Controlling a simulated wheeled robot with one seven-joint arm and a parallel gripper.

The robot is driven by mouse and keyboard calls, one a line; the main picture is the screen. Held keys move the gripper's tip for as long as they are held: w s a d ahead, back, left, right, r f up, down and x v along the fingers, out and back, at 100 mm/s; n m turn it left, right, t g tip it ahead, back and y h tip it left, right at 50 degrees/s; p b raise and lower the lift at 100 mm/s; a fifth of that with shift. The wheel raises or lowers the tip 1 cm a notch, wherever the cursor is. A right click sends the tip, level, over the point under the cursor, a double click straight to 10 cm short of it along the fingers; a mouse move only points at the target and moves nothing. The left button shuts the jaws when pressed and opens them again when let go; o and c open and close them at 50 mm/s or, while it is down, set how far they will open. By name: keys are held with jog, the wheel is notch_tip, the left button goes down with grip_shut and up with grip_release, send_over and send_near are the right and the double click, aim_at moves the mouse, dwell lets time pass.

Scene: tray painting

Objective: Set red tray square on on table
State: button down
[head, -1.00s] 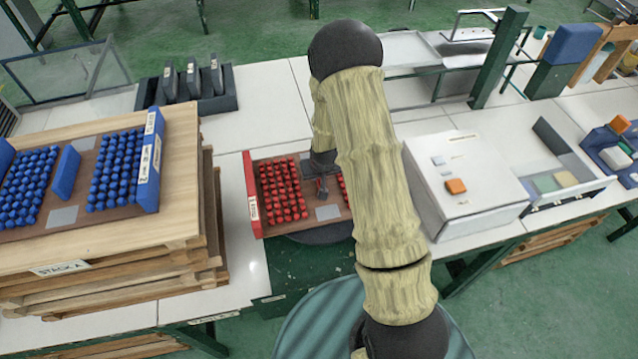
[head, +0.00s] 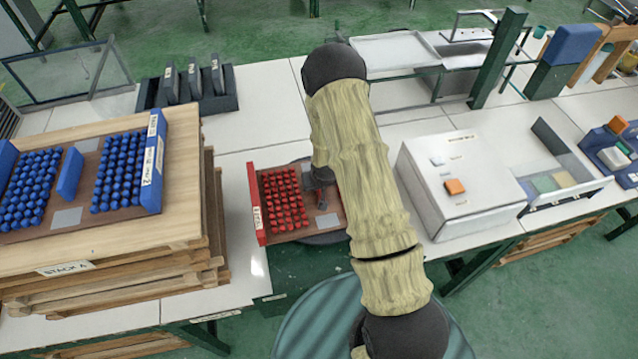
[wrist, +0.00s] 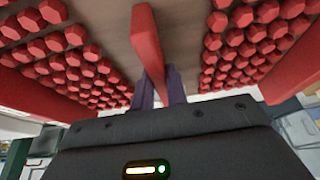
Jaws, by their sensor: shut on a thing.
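The red tray (head: 255,206) has red end walls, a brown base and rows of red knobs. It is over the front part of the white table, left of the white box, and slightly turned to the table edge. My gripper (head: 317,180) is above its middle. In the wrist view my gripper (wrist: 160,88) is shut on the tray's red centre bar (wrist: 147,45), with knobs on both sides. My arm hides the tray's right part. I cannot tell whether the tray touches what is under it.
A dark round disc (head: 327,239) shows partly under the tray. Left is a wooden pallet stack (head: 100,236) carrying a blue tray (head: 152,185). Right is a white box (head: 478,204) with an orange button. Clear white table (head: 268,105) lies behind the tray.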

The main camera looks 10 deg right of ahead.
jog(key=shift+r, duration=0.1)
jog(key=shift+f, duration=0.2)
jog(key=c, duration=1.4)
grip_release()
jog(key=shift+s, duration=0.1)
jog(key=shift+r, duration=0.2)
jog(key=b+v, duration=0.2)
jog(key=v, duration=1)
